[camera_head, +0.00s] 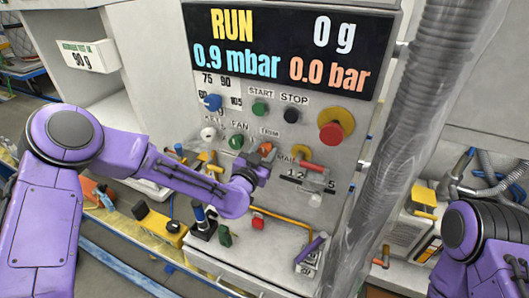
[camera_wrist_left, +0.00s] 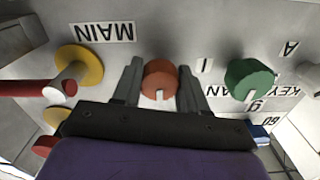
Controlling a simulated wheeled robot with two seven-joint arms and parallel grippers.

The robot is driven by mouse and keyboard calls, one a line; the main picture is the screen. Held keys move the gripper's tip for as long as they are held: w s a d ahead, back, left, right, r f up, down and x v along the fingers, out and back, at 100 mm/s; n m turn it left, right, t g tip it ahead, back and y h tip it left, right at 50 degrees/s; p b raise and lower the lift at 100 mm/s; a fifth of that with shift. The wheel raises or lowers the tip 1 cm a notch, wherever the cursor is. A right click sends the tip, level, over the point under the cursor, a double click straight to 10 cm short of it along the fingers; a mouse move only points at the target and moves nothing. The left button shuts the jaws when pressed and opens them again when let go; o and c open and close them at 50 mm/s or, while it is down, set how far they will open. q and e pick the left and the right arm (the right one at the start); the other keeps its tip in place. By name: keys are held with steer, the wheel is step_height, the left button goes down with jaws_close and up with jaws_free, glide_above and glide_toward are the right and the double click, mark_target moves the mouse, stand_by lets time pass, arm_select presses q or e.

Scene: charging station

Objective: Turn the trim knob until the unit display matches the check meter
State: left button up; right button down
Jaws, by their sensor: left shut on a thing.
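The trim knob is the orange knob (camera_head: 265,148) under the TRIM label on the grey panel. In the left wrist view the orange-red knob (camera_wrist_left: 160,72) sits between the two fingers of my left gripper (camera_wrist_left: 160,88). My left gripper (camera_head: 258,163) is shut on it, and in the head view its wrist hides part of the panel below. The unit display (camera_head: 280,45) reads RUN, 0 g, 0.9 mbar and 0.0 bar. A small white box (camera_head: 88,56) at the upper left shows 90 g; I cannot tell whether it is the check meter. My right gripper is not clearly seen.
A green FAN knob (camera_head: 237,142) is beside the trim knob, also in the wrist view (camera_wrist_left: 249,78). A yellow MAIN knob with a red lever (camera_head: 313,175) sits on the other side. A red emergency button (camera_head: 331,132) is higher. A ribbed hose (camera_head: 412,120) runs down the panel's right.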

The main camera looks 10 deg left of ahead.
arm_select(q)
steer(key=shift+f, duration=0.1)
steer(key=n+b, duration=0.3)
steer(key=n, duration=0.1)
steer(key=shift+f+n, duration=0.1)
steer(key=shift+n, duration=0.2)
steer(key=n+b, duration=0.2)
steer(key=n, duration=0.1)
steer(key=shift+n, duration=0.3)
steer(key=n+b, duration=0.2)
steer(key=n, duration=0.1)
steer(key=shift+n, duration=0.3)
steer(key=n+b, duration=0.4)
steer(key=n, duration=0.2)
steer(key=shift+d, duration=0.1)
steer(key=n+b, duration=0.2)
steer(key=n, duration=0.2)
steer(key=shift+b, duration=0.35)
steer(key=shift+n+b, duration=0.45)
steer(key=shift+n, duration=0.45)
